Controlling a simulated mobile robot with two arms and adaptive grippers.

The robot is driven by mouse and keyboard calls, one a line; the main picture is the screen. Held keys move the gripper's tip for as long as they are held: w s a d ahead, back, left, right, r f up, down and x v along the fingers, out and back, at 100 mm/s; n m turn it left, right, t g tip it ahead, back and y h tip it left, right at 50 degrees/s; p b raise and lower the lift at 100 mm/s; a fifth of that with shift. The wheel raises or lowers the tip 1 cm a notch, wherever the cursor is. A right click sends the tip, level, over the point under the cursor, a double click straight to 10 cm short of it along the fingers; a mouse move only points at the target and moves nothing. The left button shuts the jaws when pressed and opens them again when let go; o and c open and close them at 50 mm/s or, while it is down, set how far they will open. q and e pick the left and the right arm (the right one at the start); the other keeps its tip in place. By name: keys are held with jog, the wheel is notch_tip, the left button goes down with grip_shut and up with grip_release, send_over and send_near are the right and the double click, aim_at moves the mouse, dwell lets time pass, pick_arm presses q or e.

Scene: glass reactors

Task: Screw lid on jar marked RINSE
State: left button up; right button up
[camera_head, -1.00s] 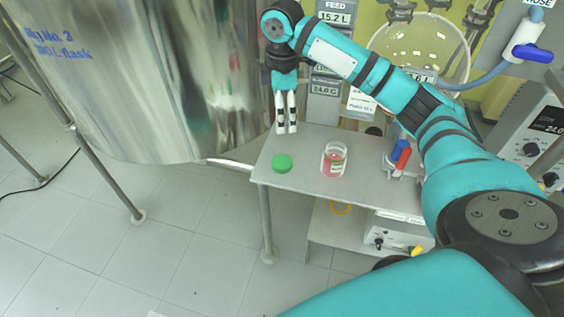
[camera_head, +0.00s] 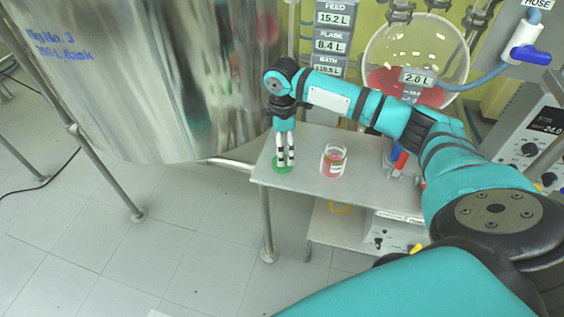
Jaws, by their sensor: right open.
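The green lid (camera_head: 282,169) lies on the left part of the small grey table (camera_head: 305,181). The glass jar (camera_head: 333,160) stands upright to its right, without a lid on it, with red content and a small label too small to read. My right gripper (camera_head: 285,163) points down over the green lid, its fingers open and partly hiding it. I cannot tell whether the fingertips touch the lid. My left gripper is not in view.
A large steel vessel (camera_head: 150,80) stands close to the left of the table. Blue and red items (camera_head: 399,158) stand right of the jar, partly behind my arm. A round glass flask (camera_head: 425,45) with red liquid hangs behind. The table has free room in front of the jar.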

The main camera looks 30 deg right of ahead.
jog(key=f, duration=0.5)
jog(key=shift+s+a+f+p, duration=0.1)
jog(key=shift+s+a+p, duration=0.1)
jog(key=shift+s+p, duration=0.15)
jog(key=c, duration=0.9)
